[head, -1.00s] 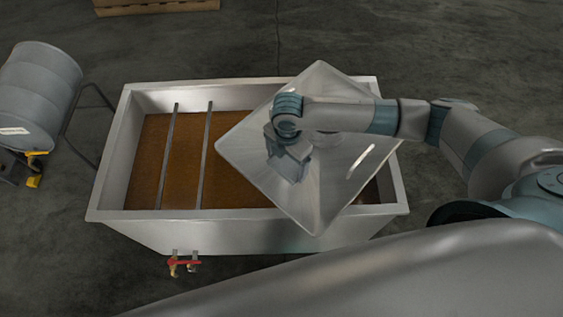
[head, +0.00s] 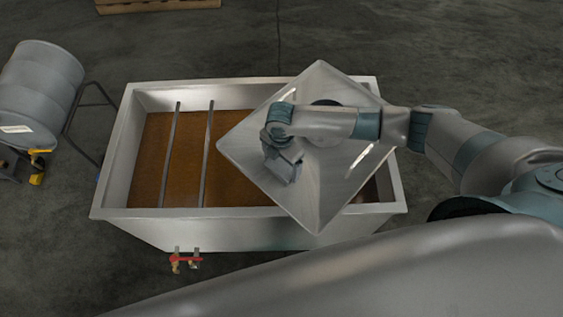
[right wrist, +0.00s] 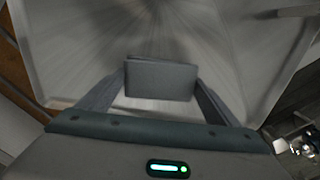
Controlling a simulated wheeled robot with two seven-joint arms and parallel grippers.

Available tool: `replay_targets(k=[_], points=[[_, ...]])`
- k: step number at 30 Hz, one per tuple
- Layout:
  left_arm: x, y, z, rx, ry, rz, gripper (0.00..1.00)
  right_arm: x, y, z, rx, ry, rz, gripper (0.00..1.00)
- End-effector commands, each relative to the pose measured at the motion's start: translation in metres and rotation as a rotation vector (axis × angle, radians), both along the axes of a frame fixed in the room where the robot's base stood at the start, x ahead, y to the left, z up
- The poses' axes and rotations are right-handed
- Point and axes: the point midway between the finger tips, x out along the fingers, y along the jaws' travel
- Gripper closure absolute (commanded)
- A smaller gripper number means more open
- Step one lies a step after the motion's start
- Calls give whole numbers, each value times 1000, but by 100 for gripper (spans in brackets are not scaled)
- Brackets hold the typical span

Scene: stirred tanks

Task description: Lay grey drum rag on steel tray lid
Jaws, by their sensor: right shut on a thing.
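The steel tray lid (head: 325,205) is a square, shiny plate set cornerwise over the right part of an open steel tank. My right gripper (head: 284,165) is over the lid's left half, pointing down. It is shut on the grey drum rag, a small flat grey piece that shows between the fingers in the right wrist view (right wrist: 160,78). The lid's bare surface (right wrist: 75,60) lies beyond the rag there. I cannot tell whether the rag touches the lid. My left gripper is not in view.
The tank (head: 170,228) holds brown liquid, with two bars (head: 207,150) across it. A red-handled valve (head: 186,260) is at its front. A grey drum (head: 40,90) lies on a stand at the left. A wooden pallet (head: 155,5) is at the back.

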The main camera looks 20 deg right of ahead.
Motion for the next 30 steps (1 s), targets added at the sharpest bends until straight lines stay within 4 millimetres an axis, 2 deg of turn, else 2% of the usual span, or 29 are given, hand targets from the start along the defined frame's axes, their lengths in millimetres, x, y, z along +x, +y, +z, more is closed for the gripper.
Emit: replay_targets(k=[14, 15, 16, 17, 30], points=[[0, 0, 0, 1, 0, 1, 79, 0, 0, -9, 0, 0, 1, 39], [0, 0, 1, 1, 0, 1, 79, 0, 0, -9, 0, 0, 1, 10], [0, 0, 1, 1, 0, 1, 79, 0, 0, -8, 0, 0, 1, 3], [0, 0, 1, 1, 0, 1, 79, 0, 0, -8, 0, 0, 1, 0], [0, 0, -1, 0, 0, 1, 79, 1, 0, 0, 1, -2, 1, 0]])
